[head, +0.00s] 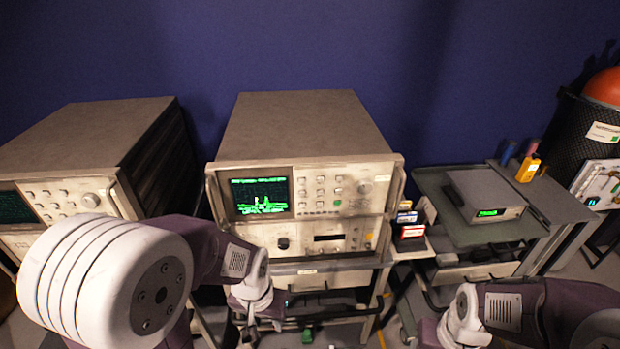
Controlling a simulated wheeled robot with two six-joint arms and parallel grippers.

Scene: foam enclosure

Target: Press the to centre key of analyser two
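Two beige analysers stand against the blue wall. The middle analyser (305,130) faces me, with a lit green trace on its screen (260,197) and several small keys (318,190) to the right of it. The left analyser (80,140) shows its keys and knob, partly hidden by my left arm. I cannot read any key label or analyser number. My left gripper (262,318) hangs in front of and below the middle analyser, apart from its keys; its fingers are too unclear to judge. My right gripper (428,334) is at the bottom edge, mostly cut off.
A cart (455,225) on the right bears a small grey box with a green display (490,212). Coloured cartridges (408,225) stand beside the middle analyser. A yellow device (528,168) and a black bin (575,130) are farther right. The space before the middle analyser's upper panel is clear.

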